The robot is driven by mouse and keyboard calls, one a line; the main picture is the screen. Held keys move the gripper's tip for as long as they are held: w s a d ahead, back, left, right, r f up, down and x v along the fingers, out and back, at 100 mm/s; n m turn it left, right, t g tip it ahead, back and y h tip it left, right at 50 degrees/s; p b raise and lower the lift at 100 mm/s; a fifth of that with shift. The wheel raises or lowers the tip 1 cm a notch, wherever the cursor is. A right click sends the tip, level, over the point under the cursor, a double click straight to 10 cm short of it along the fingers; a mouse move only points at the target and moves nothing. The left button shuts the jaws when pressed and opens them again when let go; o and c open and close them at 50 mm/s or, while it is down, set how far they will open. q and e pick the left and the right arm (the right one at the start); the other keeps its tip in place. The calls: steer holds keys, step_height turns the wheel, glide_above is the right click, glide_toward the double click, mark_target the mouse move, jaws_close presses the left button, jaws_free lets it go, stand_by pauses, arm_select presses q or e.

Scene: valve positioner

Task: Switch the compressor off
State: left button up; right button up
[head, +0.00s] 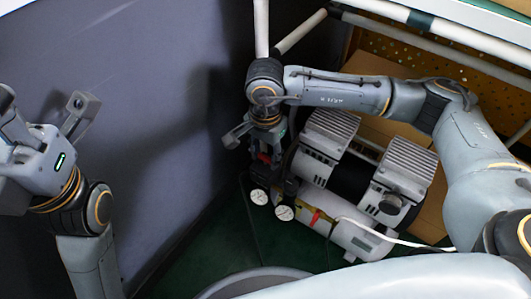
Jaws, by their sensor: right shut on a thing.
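The compressor (349,178) stands on the green floor, with two ribbed grey heads, a black middle and a white tank (345,236) below. Two round white gauges (284,213) sit at its left end. A small red part (264,158) shows above the gauges, at the compressor's switch end. My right gripper (262,148) points down there and is shut on this red part; its fingertips are partly hidden. My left gripper (45,108) is at the far left, away from the compressor, with its fingers spread and empty.
A white hose (400,242) runs from the tank to the right. A grey-blue wall panel (150,110) is on the left. White frame tubes (300,33) and a tan perforated board (390,50) stand behind. A grey round rim (255,280) is at the bottom.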

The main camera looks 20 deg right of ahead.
mark_target(265, 157)
steer(key=o, duration=1.2)
steer(key=shift+c, duration=0.2)
steer(key=shift+r, duration=0.15)
step_height(265, 157, up, 12)
